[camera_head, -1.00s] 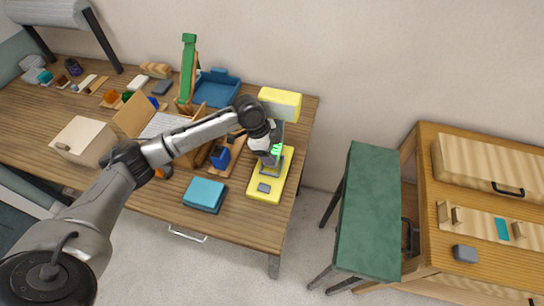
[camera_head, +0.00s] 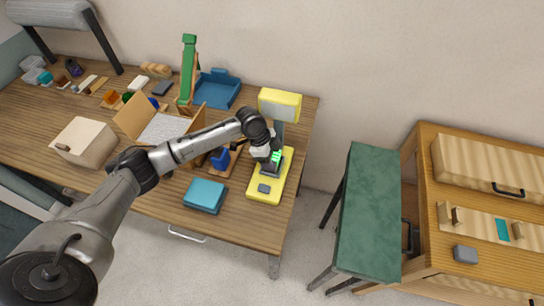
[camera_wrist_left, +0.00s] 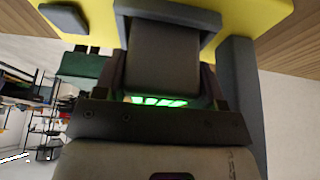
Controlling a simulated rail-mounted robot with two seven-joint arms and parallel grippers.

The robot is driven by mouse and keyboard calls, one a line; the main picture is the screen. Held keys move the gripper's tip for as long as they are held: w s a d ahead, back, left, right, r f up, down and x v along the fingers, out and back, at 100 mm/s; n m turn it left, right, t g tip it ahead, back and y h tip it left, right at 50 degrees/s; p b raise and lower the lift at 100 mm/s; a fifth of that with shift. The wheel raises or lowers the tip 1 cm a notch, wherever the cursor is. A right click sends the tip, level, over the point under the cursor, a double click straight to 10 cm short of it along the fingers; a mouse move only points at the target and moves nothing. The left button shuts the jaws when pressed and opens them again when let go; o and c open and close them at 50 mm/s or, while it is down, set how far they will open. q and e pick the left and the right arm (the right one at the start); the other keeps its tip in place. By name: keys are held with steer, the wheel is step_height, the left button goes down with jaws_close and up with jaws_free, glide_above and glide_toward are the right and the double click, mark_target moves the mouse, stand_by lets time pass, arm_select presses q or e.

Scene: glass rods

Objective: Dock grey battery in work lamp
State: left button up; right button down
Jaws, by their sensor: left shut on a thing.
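The yellow work lamp (camera_head: 281,184) stands at the right end of the wooden table, with a grey post and a boxy yellow head (camera_head: 280,104). My left gripper (camera_head: 268,161) is over its base, shut on the grey battery (camera_wrist_left: 165,60), which shows green light bars. In the left wrist view my left gripper's fingers (camera_wrist_left: 163,88) flank the battery. The battery's far end lies at a dark grey bracket (camera_wrist_left: 168,14) on the yellow base; I cannot tell whether it is fully seated. My right gripper is out of view.
A teal box (camera_head: 205,194) lies left of the lamp. A blue tray (camera_head: 217,89), a green upright (camera_head: 188,65) and an open wooden box (camera_head: 133,117) stand farther back. A green-topped bench (camera_head: 367,210) is at right, beside a wooden table with a grey block (camera_head: 465,254).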

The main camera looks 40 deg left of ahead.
arm_select(q)
steer(key=o, duration=1.2)
steer(key=shift+r, duration=0.1)
steer(key=shift+v, duration=2.75)
steer(key=shift+d, duration=0.1)
